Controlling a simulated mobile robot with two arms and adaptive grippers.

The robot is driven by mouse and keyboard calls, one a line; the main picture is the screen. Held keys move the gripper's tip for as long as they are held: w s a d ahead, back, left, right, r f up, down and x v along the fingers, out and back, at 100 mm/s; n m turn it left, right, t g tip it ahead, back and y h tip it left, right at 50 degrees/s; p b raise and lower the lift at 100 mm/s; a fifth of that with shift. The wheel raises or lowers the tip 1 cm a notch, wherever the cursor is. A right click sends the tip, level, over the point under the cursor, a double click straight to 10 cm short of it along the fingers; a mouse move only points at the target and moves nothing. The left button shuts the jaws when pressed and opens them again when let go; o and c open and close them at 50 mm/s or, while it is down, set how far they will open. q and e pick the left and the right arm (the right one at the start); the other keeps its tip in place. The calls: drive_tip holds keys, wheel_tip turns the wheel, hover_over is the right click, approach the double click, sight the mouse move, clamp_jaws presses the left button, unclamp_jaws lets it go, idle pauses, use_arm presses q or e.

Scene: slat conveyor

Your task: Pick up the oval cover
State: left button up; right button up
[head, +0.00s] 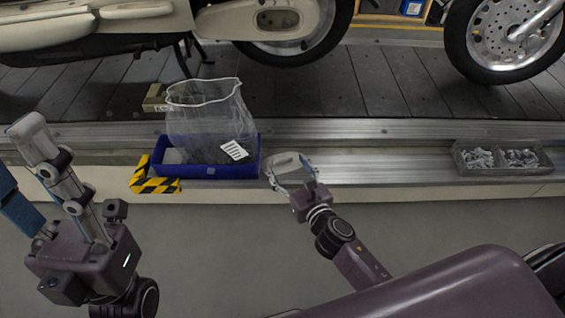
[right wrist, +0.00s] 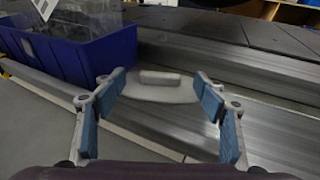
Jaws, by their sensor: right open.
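The oval cover (head: 284,160) is a pale beige plate at the front edge of the metal ledge, right of the blue bin. In the right wrist view the oval cover (right wrist: 150,95) has a raised bar on top and lies between and just beyond my fingertips. My right gripper (head: 291,172) is open, its blue-padded fingers spread to either side of the cover in the right wrist view (right wrist: 161,92). Whether a finger touches it, I cannot tell. My left gripper (head: 60,165) is raised at the left, away from the cover; its jaw opening is unclear.
A blue bin (head: 215,171) with a clear bag (head: 205,120) stands left of the cover, close by. A grey tray of small parts (head: 503,171) sits at the right. Scooters (head: 300,20) stand on the slats behind. The ledge between cover and tray is clear.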

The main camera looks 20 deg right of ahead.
sight(282, 157)
drive_tip(key=x, duration=0.4)
drive_tip(key=shift+f+b, duration=0.1)
drive_tip(key=shift+b, duration=0.25)
drive_tip(key=shift+c, duration=0.4)
drive_tip(key=c, duration=1.2)
drive_tip(key=shift+o, duration=0.2)
